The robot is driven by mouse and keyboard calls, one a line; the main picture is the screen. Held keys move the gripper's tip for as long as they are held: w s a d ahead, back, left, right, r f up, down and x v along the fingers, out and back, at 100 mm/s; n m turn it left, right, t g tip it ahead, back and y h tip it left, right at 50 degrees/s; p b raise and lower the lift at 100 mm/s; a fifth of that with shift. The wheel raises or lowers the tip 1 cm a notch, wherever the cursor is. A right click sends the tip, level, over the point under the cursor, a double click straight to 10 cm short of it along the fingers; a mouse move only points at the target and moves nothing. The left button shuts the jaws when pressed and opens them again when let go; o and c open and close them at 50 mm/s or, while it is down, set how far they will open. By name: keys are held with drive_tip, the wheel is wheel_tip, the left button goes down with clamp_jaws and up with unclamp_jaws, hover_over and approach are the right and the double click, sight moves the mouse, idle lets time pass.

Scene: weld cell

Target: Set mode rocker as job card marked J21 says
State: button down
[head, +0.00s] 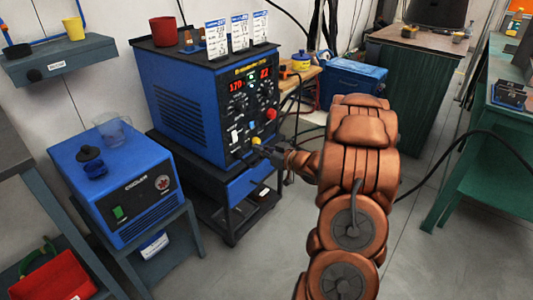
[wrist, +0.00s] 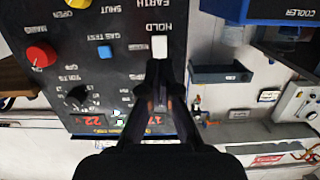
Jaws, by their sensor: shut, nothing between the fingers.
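The blue welder (head: 185,105) has a black front panel with red displays that seem to read 170 and 22. Three job cards stand on its top: left (head: 216,40), middle (head: 239,32) and right (head: 260,28). Their small print, including which is J21, I cannot read surely. My gripper (head: 268,151) is at the panel's lower part. In the wrist view, which shows the panel upside down, my gripper (wrist: 160,72) is shut and empty, its tips close to a white rocker (wrist: 159,46) beside the word HOLD. Contact is unclear, and the fingers hide the panel behind them.
A red knob (wrist: 41,54), a blue gas test button (wrist: 105,50) and a black knob (wrist: 76,97) sit near the rocker. A blue cooler (head: 115,185) stands left of the welder. A green bench (head: 500,140) is at right; grey floor lies between.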

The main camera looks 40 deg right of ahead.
sight(235, 141)
drive_tip(key=b+x, duration=0.1)
drive_tip(key=x, duration=0.7)
drive_tip(key=shift+w+f, duration=0.1)
drive_tip(key=shift+w, duration=0.15)
drive_tip(key=shift+a, duration=0.1)
drive_tip(key=shift+w+a+t+b, duration=0.1)
drive_tip(key=shift+w+t+b, duration=0.2)
drive_tip(key=shift+b, duration=0.05)
drive_tip(key=shift+s+f, duration=0.1)
drive_tip(key=shift+s, duration=0.15)
drive_tip(key=f+p+v, duration=0.2)
drive_tip(key=f+v, duration=0.1)
drive_tip(key=v, duration=1)
drive_tip(key=shift+s+d, duration=0.25)
